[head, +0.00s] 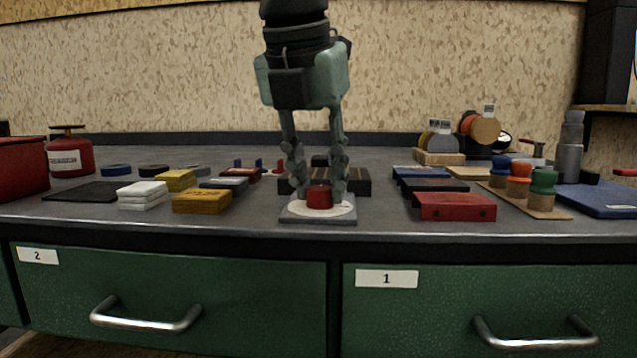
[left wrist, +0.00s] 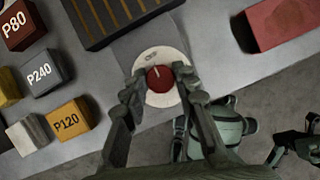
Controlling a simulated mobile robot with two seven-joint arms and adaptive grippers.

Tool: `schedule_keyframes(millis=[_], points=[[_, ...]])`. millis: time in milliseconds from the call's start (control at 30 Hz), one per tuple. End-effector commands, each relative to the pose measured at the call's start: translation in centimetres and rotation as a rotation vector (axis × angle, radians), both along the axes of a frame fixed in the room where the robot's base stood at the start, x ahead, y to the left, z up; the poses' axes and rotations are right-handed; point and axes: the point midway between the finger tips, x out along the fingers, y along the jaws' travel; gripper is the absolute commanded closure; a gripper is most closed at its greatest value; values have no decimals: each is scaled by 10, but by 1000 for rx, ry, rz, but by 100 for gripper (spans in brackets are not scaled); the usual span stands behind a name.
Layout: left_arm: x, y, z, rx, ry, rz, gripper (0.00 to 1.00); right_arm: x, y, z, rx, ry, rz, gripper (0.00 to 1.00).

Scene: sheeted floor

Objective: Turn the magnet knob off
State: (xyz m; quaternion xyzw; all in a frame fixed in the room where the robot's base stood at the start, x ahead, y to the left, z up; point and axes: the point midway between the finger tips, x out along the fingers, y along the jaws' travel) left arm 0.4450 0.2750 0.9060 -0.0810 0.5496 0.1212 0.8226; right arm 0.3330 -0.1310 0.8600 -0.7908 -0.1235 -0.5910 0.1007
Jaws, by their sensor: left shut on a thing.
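The red magnet knob (head: 319,196) sits on a white round dial (head: 292,210) on a grey plate at the bench's front edge. My left gripper (head: 320,192) comes down from above, with its fingers shut on the knob's left and right sides. In the left wrist view the knob (left wrist: 160,78) shows between the fingertips (left wrist: 160,84). A pale mark on its top points up and slightly left. Small lettering on the dial above it is too blurred to read. Parts of my own body show at the lower right there; whether my right gripper is open is unclear.
A dark striped block (head: 356,182) lies right behind the plate. Yellow blocks (head: 202,200) and a white stack (head: 143,195) lie left; a red block (head: 454,206) lies right. Coloured jars (head: 543,181) stand further right. Green drawers (head: 180,290) are below the edge.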

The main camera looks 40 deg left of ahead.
Motion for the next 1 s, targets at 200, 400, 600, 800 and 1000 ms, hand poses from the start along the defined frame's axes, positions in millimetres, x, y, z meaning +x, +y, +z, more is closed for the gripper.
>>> schedule_keyframes(millis=[200,400,600,800,1000], points=[[1,0,1,-1,-3,41,100,-4,-2,0,7,-22,-1,100],[1,0,1,-1,-4,50,100,-5,-2,0,8,-26,-1,100],[1,0,1,-1,-4,50,100,-5,-2,0,8,-26,-1,100],[1,0,1,0,-2,49,52,-5,-2,0,8,-26,-1,100],[0,0,1,0,-1,48,51,-4,-2,0,8,-25,-1,100]])
